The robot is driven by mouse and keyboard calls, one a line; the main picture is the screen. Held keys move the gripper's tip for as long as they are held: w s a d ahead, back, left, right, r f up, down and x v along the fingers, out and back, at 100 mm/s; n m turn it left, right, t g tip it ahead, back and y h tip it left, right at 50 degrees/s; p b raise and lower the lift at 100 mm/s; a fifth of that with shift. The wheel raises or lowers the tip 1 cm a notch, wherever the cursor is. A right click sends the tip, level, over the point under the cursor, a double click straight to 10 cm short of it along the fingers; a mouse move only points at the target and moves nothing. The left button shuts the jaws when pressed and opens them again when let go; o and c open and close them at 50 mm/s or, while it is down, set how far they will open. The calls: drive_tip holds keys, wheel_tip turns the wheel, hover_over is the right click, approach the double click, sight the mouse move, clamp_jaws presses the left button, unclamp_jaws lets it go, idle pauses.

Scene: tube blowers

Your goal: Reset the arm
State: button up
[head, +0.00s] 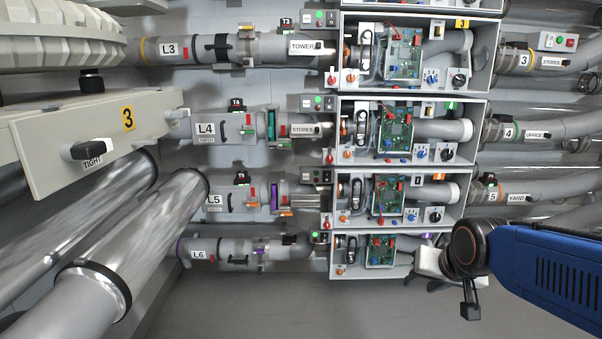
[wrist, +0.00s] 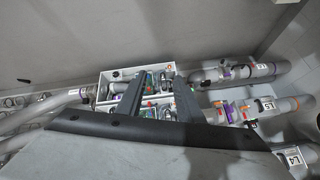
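My arm (head: 545,268), blue with a dark joint (head: 466,247) at its end, reaches in from the lower right of the head view. Its end is in front of the lower right of the lowest open box (head: 352,271). My gripper (wrist: 159,83) shows in the wrist view as two dark fingers standing apart, with nothing held between them. An open box with circuit boards shows behind and between the fingers.
Pipes labelled L3 (head: 168,50), L4 (head: 205,129), L5 (head: 214,199) and L6 (head: 197,254) run to stacked open boxes. Outlet pipes leave at the right. A grey panel marked 3 (head: 60,135) and large metal tubes (head: 140,235) stand at left. The lower middle is clear.

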drive_tip(key=s+d+f+n+g, duration=0.1)
drive_tip(key=s+n+g, duration=0.1)
drive_tip(key=s, duration=1.3)
drive_tip(key=shift+s+d+f+n, duration=0.2)
drive_tip(key=shift+s+f+n, duration=0.2)
drive_tip(key=shift+n, duration=0.1)
